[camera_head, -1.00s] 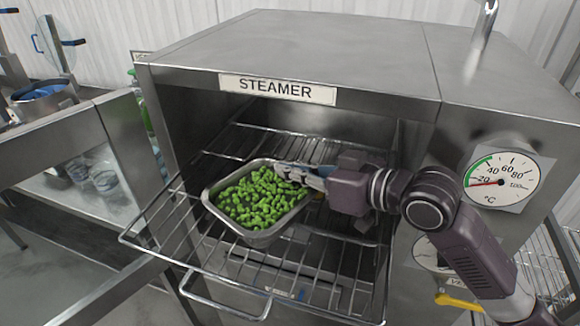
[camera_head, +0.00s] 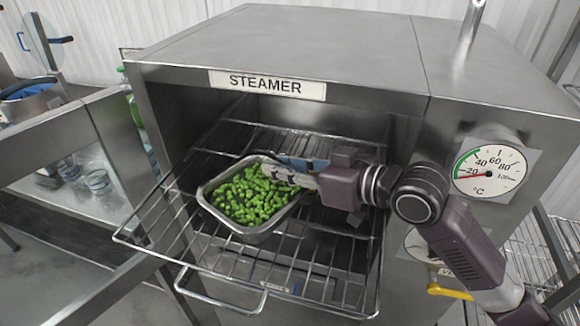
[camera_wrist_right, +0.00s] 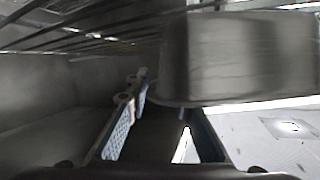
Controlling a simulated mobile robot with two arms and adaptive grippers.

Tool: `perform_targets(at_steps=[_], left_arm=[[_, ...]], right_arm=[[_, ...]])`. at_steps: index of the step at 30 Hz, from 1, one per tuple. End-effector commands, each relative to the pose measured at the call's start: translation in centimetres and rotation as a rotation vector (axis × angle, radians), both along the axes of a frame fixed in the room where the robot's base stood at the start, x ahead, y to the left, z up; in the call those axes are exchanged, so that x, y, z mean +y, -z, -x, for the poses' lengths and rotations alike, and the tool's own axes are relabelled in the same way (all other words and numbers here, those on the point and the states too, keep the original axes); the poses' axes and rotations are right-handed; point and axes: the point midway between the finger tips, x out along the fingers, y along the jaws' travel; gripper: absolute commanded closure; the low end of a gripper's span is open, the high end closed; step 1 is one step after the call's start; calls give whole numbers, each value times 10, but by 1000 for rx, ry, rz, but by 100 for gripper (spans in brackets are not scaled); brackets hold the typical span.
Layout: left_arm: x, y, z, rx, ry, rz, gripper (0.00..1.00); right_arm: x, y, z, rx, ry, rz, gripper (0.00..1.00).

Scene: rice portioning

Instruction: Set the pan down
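A metal pan (camera_head: 243,234) full of green vegetables (camera_head: 247,194) sits level on the pulled-out wire rack of the steamer and appears to rest on it. My right gripper (camera_head: 288,168) is at the pan's back right rim. Its two fingers are spread, one over the rim and one behind it. In the right wrist view the fingers (camera_wrist_right: 162,95) also stand apart, beside the pan's outer wall (camera_wrist_right: 245,60). The contact between the near finger and the rim is hard to make out there. My left gripper is not in view.
The steamer (camera_head: 290,50) is open, its walls close on both sides of the rack (camera_head: 300,262). The rack has bare wires to the right and front of the pan. A temperature dial (camera_head: 489,170) is on the right.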

Motion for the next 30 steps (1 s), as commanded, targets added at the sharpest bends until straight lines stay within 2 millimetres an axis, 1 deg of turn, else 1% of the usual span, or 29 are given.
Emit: perform_targets(at_steps=[2, 5, 12, 18, 24, 30], left_arm=[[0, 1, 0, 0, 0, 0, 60], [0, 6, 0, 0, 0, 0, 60], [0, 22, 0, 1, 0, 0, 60], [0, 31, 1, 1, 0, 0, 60], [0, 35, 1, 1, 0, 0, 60], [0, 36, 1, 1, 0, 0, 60]], right_arm=[[-3, -2, 2, -2, 1, 0, 78], [-14, -4, 8, -3, 2, 1, 78], [-50, -17, 38, -5, 2, 5, 78], [-75, -27, 57, -1, 3, 3, 78], [-88, -34, 67, -1, 2, 1, 78], [-91, -37, 70, -1, 0, -1, 78]])
